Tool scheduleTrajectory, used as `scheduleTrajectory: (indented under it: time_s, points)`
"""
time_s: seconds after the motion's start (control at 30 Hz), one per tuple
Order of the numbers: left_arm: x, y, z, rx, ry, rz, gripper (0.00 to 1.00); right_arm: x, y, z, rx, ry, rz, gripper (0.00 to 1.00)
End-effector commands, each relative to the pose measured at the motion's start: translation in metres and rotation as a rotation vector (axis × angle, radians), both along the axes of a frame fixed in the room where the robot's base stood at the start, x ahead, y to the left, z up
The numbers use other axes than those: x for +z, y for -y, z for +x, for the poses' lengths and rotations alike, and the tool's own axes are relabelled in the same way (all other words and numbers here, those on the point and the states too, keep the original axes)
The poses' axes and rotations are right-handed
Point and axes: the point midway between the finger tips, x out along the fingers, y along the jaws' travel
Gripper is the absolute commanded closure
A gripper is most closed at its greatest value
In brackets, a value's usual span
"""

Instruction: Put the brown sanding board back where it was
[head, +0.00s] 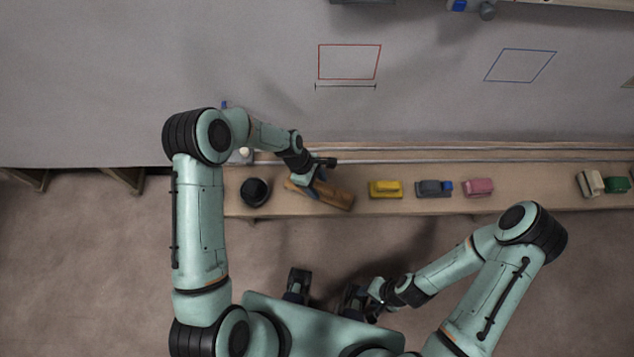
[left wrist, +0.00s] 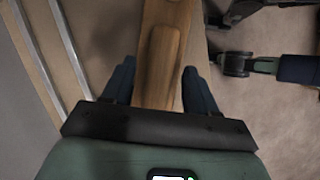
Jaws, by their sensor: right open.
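The brown sanding board (head: 333,194) is a long wooden block with a raised grip, lying at a slant over the left part of the long tan ledge (head: 290,208). My left gripper (head: 314,182) is at the board. Whether the board touches the ledge is hard to tell. My right gripper (head: 374,302) is open and empty, well in front of the ledge.
A round black object (head: 255,191) stands left of the board. Yellow (head: 386,188), grey-and-blue (head: 434,188) and pink (head: 478,187) blocks stand to its right; cream (head: 590,183) and green (head: 617,185) ones are farther right. The grey surface behind bears red (head: 348,78) and blue (head: 520,80) outlines.

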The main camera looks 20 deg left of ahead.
Motion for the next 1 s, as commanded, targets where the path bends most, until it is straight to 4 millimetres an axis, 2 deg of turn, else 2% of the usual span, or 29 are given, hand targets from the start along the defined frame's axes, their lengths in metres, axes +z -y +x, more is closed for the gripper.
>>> scheduleTrajectory:
  time_s: [0.23,0.37,0.47,0.8,1.0]
  points:
    - [0.001,0.0,0.0,0.0,0.0,0.0,0.43,0.0,0.0,0.0,0.0,0.0,0.0,0.57]
    - [0.008,-0.002,0.001,0.001,0.002,0.001,0.43,0.003,0.0,0.001,0.0,0.001,0.0,0.57]
    - [0.021,-0.008,0.002,0.001,0.003,0.002,0.43,0.003,0.0,0.001,0.001,0.001,0.0,0.57]
    - [0.087,-0.035,0.005,0.002,0.003,0.001,0.43,0.008,0.0,0.003,0.0,0.003,0.0,0.57]
    - [0.109,-0.045,0.005,0.001,0.002,0.001,0.43,0.009,0.0,0.003,0.0,0.004,0.0,0.57]
